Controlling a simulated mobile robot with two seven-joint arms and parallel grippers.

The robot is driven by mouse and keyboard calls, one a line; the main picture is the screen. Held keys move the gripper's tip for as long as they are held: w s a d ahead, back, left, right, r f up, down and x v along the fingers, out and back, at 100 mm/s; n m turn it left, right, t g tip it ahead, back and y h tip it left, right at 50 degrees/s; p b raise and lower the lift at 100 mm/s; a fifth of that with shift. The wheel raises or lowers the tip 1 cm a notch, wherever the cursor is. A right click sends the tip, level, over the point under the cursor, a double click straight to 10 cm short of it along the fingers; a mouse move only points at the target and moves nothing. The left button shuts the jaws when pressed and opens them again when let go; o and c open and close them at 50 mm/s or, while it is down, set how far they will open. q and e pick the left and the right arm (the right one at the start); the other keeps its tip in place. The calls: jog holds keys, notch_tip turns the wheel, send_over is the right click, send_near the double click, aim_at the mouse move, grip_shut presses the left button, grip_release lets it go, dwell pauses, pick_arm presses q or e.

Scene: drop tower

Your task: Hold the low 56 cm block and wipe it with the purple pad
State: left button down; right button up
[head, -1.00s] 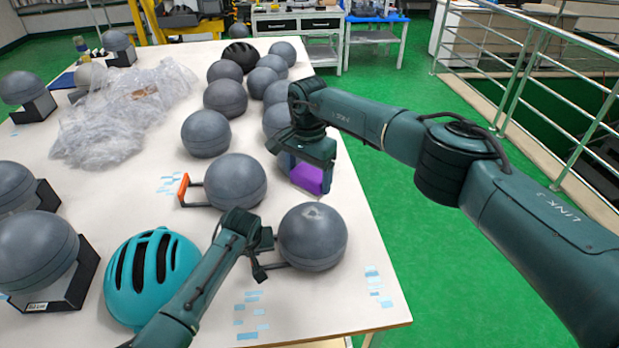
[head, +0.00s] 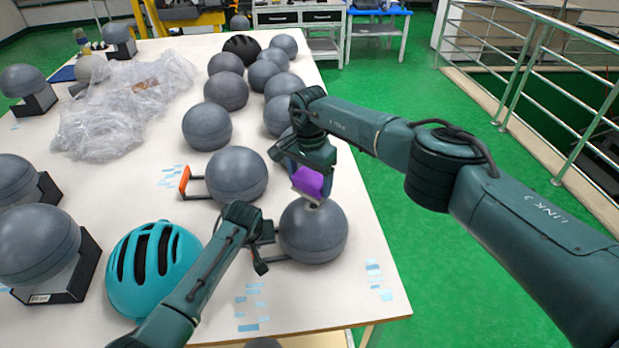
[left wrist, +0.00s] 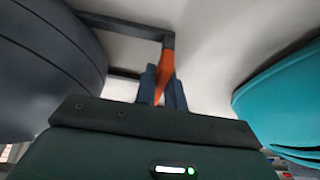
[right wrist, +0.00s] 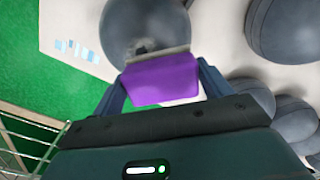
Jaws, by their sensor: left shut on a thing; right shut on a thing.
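The low 56 cm block (head: 313,240) is a round grey headform near the table's front right edge. In the left wrist view it fills the left side (left wrist: 45,75). My left gripper (head: 264,246) is shut on its orange handle grip (left wrist: 165,76), on the block's left side. My right gripper (head: 312,172) is shut on the purple pad (head: 308,182), over the block's top. In the right wrist view the pad (right wrist: 162,82) is at the edge of a dark smudge (right wrist: 142,46) on the block (right wrist: 135,22). I cannot tell whether the pad touches it.
A teal helmet (head: 152,272) sits left of my left arm. Another grey headform with an orange handle (head: 236,175) stands just behind the held block. Several more headforms and crumpled clear plastic (head: 118,110) lie farther back. Blue tape pieces (head: 374,268) mark the table.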

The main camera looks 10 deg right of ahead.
jog(key=shift+s, duration=0.1)
jog(key=shift+s+d+f, duration=0.1)
jog(key=shift+s+f, duration=0.1)
jog(key=shift+s, duration=0.8)
jog(key=shift+s+d+f, duration=0.1)
jog(key=shift+s+f, duration=0.05)
jog(key=shift+s, duration=0.9)
jog(key=shift+s+f, duration=0.2)
jog(key=shift+s, duration=0.8)
jog(key=shift+s+f, duration=0.1)
jog(key=shift+f, duration=0.1)
jog(key=shift+w+a+f, duration=0.1)
jog(key=shift+w+f, duration=0.05)
jog(key=shift+w, duration=0.95)
jog(key=shift+w+a+f, duration=0.1)
jog(key=shift+w+f, duration=0.05)
jog(key=shift+w, duration=2)
jog(key=shift+r, duration=0.1)
jog(key=shift+r, duration=3.5)
